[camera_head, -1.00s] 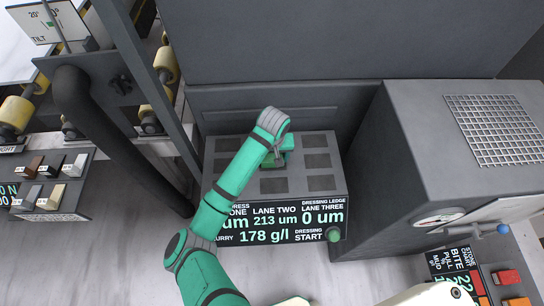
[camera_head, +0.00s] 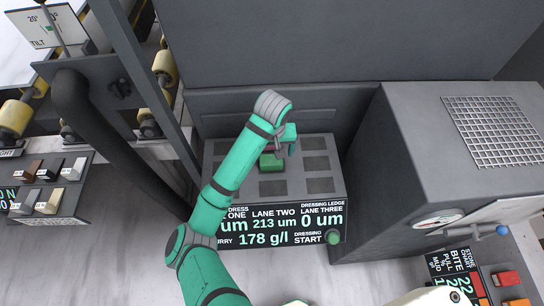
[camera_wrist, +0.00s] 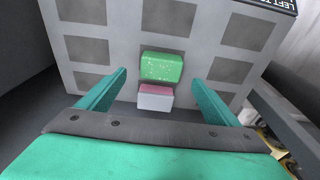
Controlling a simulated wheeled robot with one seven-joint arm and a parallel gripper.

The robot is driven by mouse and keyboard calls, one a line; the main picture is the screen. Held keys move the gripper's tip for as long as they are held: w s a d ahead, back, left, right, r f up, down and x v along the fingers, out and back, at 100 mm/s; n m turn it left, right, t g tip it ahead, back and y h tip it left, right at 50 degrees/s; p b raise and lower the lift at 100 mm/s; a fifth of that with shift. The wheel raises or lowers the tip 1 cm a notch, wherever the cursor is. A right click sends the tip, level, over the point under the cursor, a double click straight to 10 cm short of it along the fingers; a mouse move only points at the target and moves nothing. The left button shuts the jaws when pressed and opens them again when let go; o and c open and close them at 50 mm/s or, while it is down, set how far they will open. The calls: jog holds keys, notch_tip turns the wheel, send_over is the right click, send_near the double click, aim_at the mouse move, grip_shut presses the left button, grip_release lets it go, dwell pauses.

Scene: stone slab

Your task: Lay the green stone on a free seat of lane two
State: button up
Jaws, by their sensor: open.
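In the wrist view the green stone (camera_wrist: 162,66) rests flat, just beyond my open fingertips. My gripper (camera_wrist: 156,78) is open and empty, with one finger to each side and clear of the stone. In the head view my gripper (camera_head: 289,142) hangs behind the stone, over the back of the slab. A pink and white block (camera_wrist: 155,97) sits behind the green stone in the same column. The front seat (camera_wrist: 168,17) of this column is bare.
The slab (camera_head: 296,188) has dark square seats in three columns; those in the side columns that show are bare. Its front panel (camera_head: 270,222) reads 213 um for lane two. A grey cabinet (camera_head: 430,130) stands to the right, and a black pipe (camera_head: 110,130) to the left.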

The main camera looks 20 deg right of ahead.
jog(key=shift+s+a+r, duration=0.1)
jog(key=shift+s+r, duration=0.1)
jog(key=shift+r, duration=1.65)
jog(key=s+d+r+n+t+h, duration=0.1)
jog(key=s+d+t+h, duration=0.15)
jog(key=d+h, duration=0.45)
jog(key=s+d+n+t+h, duration=0.1)
jog(key=d+n+t+h, duration=0.15)
jog(key=d, duration=0.85)
jog(key=s+a+f+n+t+y, duration=0.2)
jog(key=s+a+f+t+y, duration=0.15)
jog(key=s+a, duration=0.5)
jog(key=s+a+f+n+t+y, duration=0.3)
jog(key=s+a+f+t, duration=0.15)
jog(key=a, duration=0.65)
jog(key=s+a+r+m+y, duration=0.1)
jog(key=s+a+r+m, duration=0.1)
jog(key=s+a, duration=0.5)
jog(key=s+a+r+m+y, duration=0.2)
jog(key=s+a+r+m, duration=0.1)
jog(key=s+a, duration=0.5)
jog(key=shift+s+r+t, duration=0.25)
jog(key=shift+s+t, duration=0.05)
jog(key=shift+s, duration=0.85)
